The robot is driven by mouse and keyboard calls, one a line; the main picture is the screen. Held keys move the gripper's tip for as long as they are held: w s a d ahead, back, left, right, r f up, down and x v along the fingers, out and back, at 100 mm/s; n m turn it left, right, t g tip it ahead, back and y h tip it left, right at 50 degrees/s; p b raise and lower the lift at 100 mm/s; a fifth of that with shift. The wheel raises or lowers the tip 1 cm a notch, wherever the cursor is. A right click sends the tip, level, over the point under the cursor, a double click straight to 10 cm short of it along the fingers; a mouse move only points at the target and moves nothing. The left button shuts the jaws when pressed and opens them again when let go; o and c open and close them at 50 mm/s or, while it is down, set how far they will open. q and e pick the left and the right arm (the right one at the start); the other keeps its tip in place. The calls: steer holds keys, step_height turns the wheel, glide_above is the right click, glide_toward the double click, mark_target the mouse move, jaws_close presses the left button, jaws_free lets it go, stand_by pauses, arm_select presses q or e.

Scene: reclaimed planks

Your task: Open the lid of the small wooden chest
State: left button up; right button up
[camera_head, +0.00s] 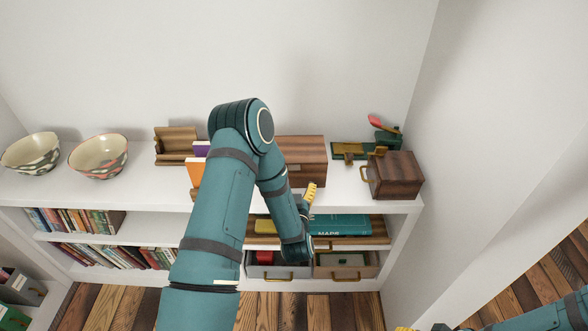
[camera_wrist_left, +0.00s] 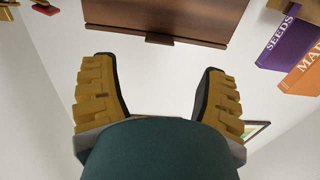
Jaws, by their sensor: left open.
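The small wooden chest (camera_head: 308,149) stands on the white shelf top, partly hidden behind my left arm; its lid looks down. In the left wrist view the chest (camera_wrist_left: 200,16) shows at the top, with a dark tab (camera_wrist_left: 160,39) at the middle of its edge. My left gripper (camera_head: 311,190) is just in front of the chest, near the shelf's front edge. In the wrist view its two yellow fingers (camera_wrist_left: 158,68) are spread apart with nothing between them, and the tab lies beyond the tips. My right gripper (camera_head: 422,328) barely shows at the bottom edge.
A dark wooden box with a brass handle (camera_head: 398,174) stands right of the chest, before a green and brass object (camera_head: 352,151). Books (camera_head: 195,172) stand left, partly behind my arm. A wooden holder (camera_head: 175,146) and two bowls (camera_head: 98,157) (camera_head: 31,153) are farther left.

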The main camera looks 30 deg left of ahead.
mark_target(294, 164)
arm_select(q)
steer(key=b+x, duration=0.1)
steer(key=x, duration=0.7)
steer(key=shift+w+a, duration=0.2)
steer(key=shift+w, duration=0.15)
jaws_close()
